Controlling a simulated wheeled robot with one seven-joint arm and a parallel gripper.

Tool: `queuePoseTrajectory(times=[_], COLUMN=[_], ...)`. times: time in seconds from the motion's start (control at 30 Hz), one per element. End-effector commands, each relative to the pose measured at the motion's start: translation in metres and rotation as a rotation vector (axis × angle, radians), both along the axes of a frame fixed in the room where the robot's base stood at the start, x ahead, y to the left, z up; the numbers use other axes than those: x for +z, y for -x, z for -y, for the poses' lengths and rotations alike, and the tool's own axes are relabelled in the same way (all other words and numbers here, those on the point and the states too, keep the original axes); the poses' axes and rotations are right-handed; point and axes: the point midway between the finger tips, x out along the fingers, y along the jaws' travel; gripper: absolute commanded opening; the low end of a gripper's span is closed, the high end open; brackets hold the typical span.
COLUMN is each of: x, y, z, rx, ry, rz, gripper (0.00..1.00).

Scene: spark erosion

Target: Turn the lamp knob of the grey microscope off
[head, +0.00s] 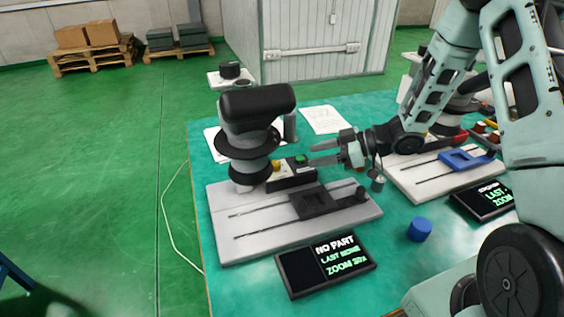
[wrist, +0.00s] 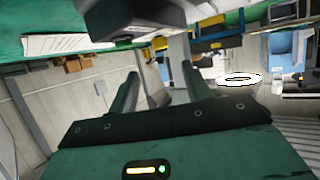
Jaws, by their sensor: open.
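The grey microscope (head: 240,140) stands on a pale slotted base plate (head: 240,222) on the left of the bench in the head view. A dark control box (head: 291,175) at its column carries a yellow knob (head: 276,167) and a bright green round part (head: 301,158). I cannot tell for sure which is the lamp knob. My gripper (head: 312,155) points left, with its fingertips close to the right side of the box; contact cannot be made out. In the wrist view my gripper (wrist: 160,78) is open, with nothing seen between its fingers.
A display (head: 325,265) reading "NO PART" lies in front of the base. A blue cylinder (head: 419,230) stands right of it. A second microscope base (head: 425,180) with a blue fixture (head: 466,159) is at the right, under my arm. Papers (head: 325,120) lie behind.

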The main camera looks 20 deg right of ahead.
Motion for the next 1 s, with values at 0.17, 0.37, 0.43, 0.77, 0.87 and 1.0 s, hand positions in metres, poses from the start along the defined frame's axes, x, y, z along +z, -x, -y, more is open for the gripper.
queuePoseTrajectory(times=[0.17, 0.37, 0.43, 0.77, 0.87, 1.0], x=[-0.015, -0.029, -0.033, -0.040, -0.040, -0.040], y=[-0.016, -0.033, -0.038, -0.046, -0.046, -0.046], z=[-0.032, -0.063, -0.071, -0.085, -0.085, -0.085], rx=[0.003, 0.002, 0.002, 0.000, -0.001, 0.000], ry=[-0.002, -0.002, 0.000, 0.000, 0.000, 0.000], rz=[-0.002, -0.001, -0.001, 0.000, 0.000, 0.000], gripper=[0.49, 0.49, 0.49, 0.49, 0.49, 0.38])
